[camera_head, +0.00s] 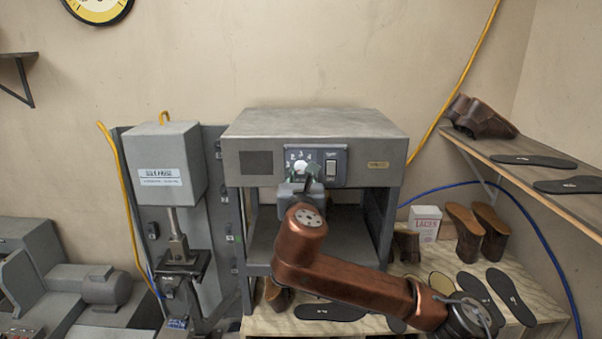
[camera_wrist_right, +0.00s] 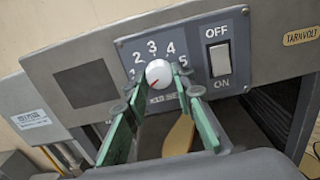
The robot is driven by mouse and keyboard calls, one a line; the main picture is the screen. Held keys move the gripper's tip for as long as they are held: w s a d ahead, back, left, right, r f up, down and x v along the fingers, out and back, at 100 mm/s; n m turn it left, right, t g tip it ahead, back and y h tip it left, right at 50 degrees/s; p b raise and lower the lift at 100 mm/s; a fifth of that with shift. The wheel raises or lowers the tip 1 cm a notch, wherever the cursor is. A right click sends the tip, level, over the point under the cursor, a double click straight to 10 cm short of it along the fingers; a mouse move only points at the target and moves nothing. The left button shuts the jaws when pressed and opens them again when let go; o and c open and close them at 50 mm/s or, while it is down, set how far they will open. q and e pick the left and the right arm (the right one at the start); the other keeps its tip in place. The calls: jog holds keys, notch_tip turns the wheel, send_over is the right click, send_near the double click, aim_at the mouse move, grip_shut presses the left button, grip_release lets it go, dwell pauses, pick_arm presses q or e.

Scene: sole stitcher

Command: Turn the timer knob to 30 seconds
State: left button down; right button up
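The timer knob (camera_wrist_right: 159,73) is a round white dial with a red mark, on a grey panel (camera_wrist_right: 226,24) numbered 1 to 5. Its red mark points to the lower left, below the 1. In the head view the knob (camera_head: 300,167) shows just above my right gripper (camera_head: 309,182). In the right wrist view the green fingers of my right gripper (camera_wrist_right: 158,75) stand open, one on each side of the knob, with a small gap visible on each side. Whether the tips reach the knob's depth is unclear. My left gripper is not in view.
An OFF/ON rocker switch (camera_wrist_right: 220,58) sits right of the dial, close to the right finger. The panel is on a grey machine housing (camera_head: 252,132). A grey press (camera_head: 165,165) stands left; a shelf with shoes (camera_head: 480,118) is at right.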

grip_shut()
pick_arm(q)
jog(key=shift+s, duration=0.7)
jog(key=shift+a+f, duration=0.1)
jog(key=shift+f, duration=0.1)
